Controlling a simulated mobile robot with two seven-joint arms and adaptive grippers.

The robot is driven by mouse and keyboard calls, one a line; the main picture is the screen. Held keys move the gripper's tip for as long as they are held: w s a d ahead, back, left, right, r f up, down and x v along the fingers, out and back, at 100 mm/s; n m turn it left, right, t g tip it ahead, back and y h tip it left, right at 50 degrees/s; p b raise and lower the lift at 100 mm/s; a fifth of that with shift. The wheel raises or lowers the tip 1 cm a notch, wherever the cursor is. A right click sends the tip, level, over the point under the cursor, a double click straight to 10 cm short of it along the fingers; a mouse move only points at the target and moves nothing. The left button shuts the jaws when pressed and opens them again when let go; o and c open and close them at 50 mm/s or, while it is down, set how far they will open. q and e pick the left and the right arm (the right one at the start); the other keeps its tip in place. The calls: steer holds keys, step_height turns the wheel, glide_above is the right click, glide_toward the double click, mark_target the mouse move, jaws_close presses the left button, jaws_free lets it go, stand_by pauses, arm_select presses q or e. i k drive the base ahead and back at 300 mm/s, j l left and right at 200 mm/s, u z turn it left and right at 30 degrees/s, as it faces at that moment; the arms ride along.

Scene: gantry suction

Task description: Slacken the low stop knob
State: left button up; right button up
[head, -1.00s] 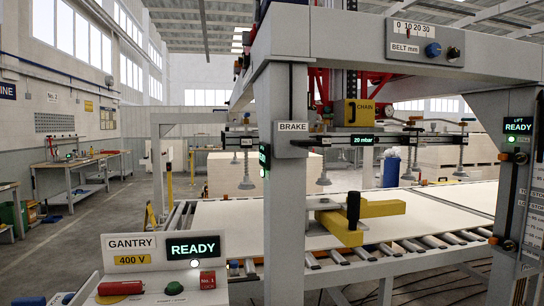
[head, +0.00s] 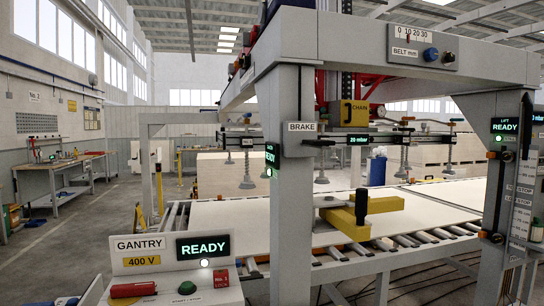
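On the right gantry column, a knob with orange (head: 492,236) sits low on the post, beside a tall marked scale (head: 521,200). I take it as the low stop knob; its label is too small to read. Another knob with orange (head: 507,156) sits higher, just under the LIFT display (head: 511,126), which reads READY. How tight either knob is cannot be seen. Neither of my grippers is in view.
The gantry's front column (head: 292,200) stands mid-view. A GANTRY console (head: 172,255) reading READY is at lower left. A yellow tool (head: 345,215) with a black handle rests on the white board (head: 235,215). Open floor (head: 60,270) lies at left.

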mark_target(495, 239)
steer(key=z, duration=1.35)
